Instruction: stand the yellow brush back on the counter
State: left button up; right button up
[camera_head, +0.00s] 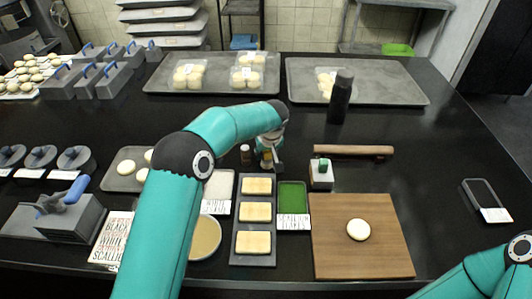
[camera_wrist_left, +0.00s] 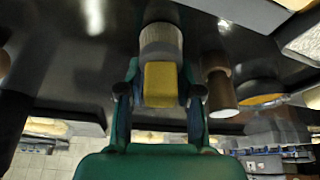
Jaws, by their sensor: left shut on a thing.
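In the left wrist view, my left gripper (camera_wrist_left: 159,97) is shut on the yellow brush (camera_wrist_left: 160,83). Its yellow block sits between the two fingers, and a pale grey round part extends beyond it. In the head view, my left arm reaches over the middle of the counter (camera_head: 450,150), and my left gripper (camera_head: 268,150) is partly hidden behind its wrist. Only a small yellowish bit of the brush shows there. I cannot tell whether the brush touches the counter. My right gripper is out of view; only part of my right arm shows at the lower right.
A small brown bottle (camera_head: 245,154) stands just left of the left gripper. A tray of pale slabs (camera_head: 242,260) is in front.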

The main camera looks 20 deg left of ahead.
pick_arm(q)
jog(key=shift+f, duration=0.15)
jog(key=o, duration=1.1)
jog(key=shift+o, duration=0.2)
